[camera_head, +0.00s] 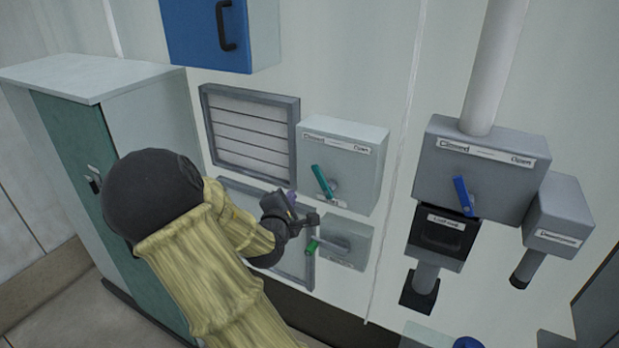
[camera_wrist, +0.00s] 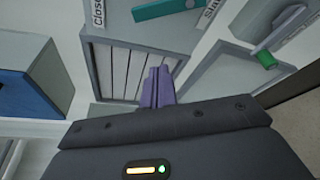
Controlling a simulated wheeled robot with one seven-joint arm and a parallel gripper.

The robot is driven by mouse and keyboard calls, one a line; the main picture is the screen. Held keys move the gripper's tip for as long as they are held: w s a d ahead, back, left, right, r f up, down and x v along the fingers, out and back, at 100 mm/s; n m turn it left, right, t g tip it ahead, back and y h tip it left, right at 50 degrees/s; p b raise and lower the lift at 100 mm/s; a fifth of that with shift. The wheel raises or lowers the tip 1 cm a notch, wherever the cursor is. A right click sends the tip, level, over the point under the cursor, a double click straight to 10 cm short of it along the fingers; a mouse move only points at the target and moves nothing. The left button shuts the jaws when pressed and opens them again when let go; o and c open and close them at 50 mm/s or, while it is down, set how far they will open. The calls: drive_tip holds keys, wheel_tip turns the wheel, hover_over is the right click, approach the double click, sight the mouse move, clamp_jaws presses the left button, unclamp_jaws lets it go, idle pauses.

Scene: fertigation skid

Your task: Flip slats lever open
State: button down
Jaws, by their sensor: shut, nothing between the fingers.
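The slats lever is a teal handle (camera_head: 322,182) on a grey box (camera_head: 358,137) labelled Closed at left and Open at right. It tilts up and left, towards the Closed end. It also shows in the wrist view as a teal bar (camera_wrist: 165,9) at the top edge, between the "Closed" and "Slats" labels. The slatted vent (camera_head: 250,134) is left of the box, its slats lying flat and shut. My gripper (camera_head: 291,198) is below and left of the lever, apart from it. Its purple fingers (camera_wrist: 157,88) are together and empty.
A lower box with a green-tipped lever (camera_head: 312,246) sits close beside my gripper. A lower framed panel (camera_head: 235,183) is partly hidden by my arm. A blue lever (camera_head: 464,196) is on a box at right. A blue cabinet (camera_head: 205,35) hangs above; a green-fronted cabinet (camera_head: 65,150) stands left.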

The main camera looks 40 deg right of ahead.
drive_tip(key=w+d+p, duration=0.3)
drive_tip(key=d+p, duration=0.2)
drive_tip(key=d, duration=0.4)
idle(0.7)
drive_tip(key=shift+w+r, duration=0.1)
